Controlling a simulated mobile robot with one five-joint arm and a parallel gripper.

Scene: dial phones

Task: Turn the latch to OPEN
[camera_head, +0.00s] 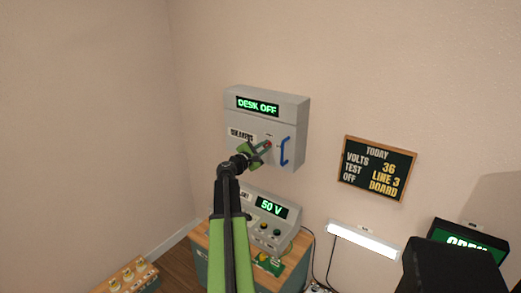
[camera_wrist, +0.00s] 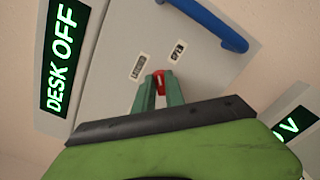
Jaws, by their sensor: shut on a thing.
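The grey wall box (camera_head: 285,108) has a lit green display reading DESK OFF. In the head view my gripper (camera_head: 261,149) reaches the box front, and the latch's red (camera_head: 267,145) shows at the fingertips. Most of the latch is hidden between the fingers, so its exact angle is hard to tell.
A blue handle (camera_head: 285,151) stands out from the box just right of the latch; it also shows in the wrist view (camera_wrist: 208,20). Below is a grey console (camera_head: 258,222) reading 50 V on a wooden desk. A notice board (camera_head: 377,168) hangs to the right.

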